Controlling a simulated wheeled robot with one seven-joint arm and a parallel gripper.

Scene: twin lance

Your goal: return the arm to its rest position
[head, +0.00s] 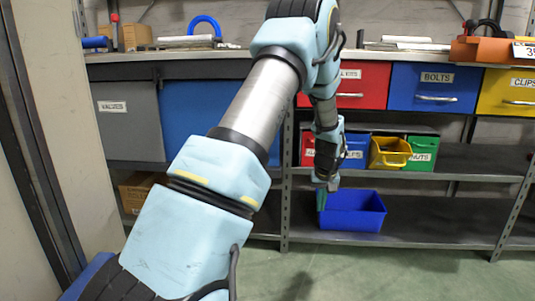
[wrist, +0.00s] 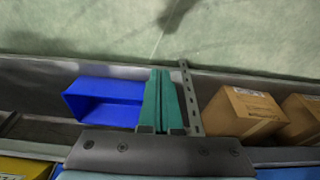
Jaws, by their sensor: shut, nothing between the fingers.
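My arm reaches from the lower left of the head view up over the top middle and down again. My gripper (head: 321,200) hangs pointing down in front of the shelving, beside the left end of a blue open bin (head: 352,224). In the wrist view the two green fingers of my gripper (wrist: 161,85) lie together and hold nothing. The blue bin (wrist: 103,98) appears just left of them there. I cannot tell whether the fingers touch the bin.
The blue bin stands on the lower shelf (head: 445,225). A shelf above holds small bins, including a yellow one (head: 390,153). Labelled drawers, such as red (head: 361,86), run above. A perforated post (wrist: 190,98) and cardboard boxes (wrist: 242,112) are close right in the wrist view. Green floor is clear.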

